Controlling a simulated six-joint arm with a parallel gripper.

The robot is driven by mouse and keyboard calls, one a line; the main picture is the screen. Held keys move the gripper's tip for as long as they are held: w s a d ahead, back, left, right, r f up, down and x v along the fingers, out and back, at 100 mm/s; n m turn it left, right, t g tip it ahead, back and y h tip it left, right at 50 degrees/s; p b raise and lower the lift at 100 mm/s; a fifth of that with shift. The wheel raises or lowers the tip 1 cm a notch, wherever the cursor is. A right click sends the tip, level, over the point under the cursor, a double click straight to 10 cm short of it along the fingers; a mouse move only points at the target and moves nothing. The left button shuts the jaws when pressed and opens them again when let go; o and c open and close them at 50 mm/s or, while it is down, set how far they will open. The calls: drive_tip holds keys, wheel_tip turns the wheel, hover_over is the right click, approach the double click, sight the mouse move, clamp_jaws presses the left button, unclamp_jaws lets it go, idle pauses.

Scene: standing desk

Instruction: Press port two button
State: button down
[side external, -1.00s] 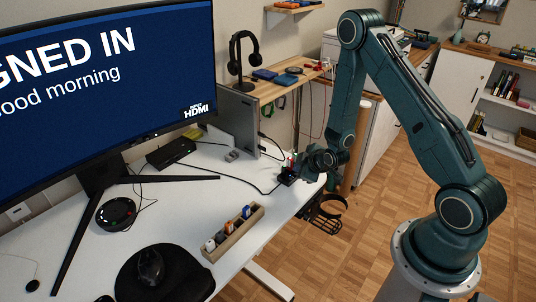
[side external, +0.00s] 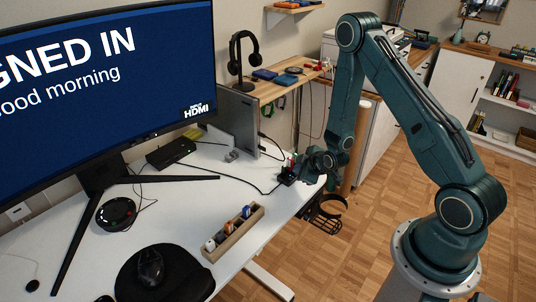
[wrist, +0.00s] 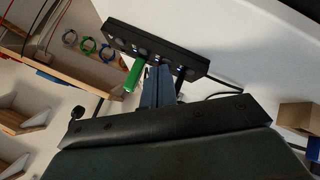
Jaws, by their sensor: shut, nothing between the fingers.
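A black bar-shaped port hub (wrist: 150,48) lies near the white desk's edge in the wrist view. A row of small lights or buttons runs along it. A green stick (wrist: 133,75) is plugged into its near side, with a dark plug (wrist: 181,74) further right. My gripper (wrist: 158,72) is shut and empty, its fingertips at the hub's near edge between the green stick and the dark plug. I cannot tell whether they touch a button. In the side view my gripper (side external: 298,172) is beside the small dark hub (side external: 286,178) at the desk's right edge; the port labels are unreadable.
A black cable (wrist: 225,90) leaves the hub's right end. A wooden tray with several small items (side external: 234,233) stands left of the hub on the white desk (side external: 190,205). A grey panel-like device (side external: 238,122) stands behind. The monitor (side external: 100,75) shows a signed-in screen.

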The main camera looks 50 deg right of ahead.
drive_tip(key=shift+r, duration=0.6)
drive_tip(key=shift+r, duration=0.1)
idle(0.4)
drive_tip(key=shift+r, duration=2.95)
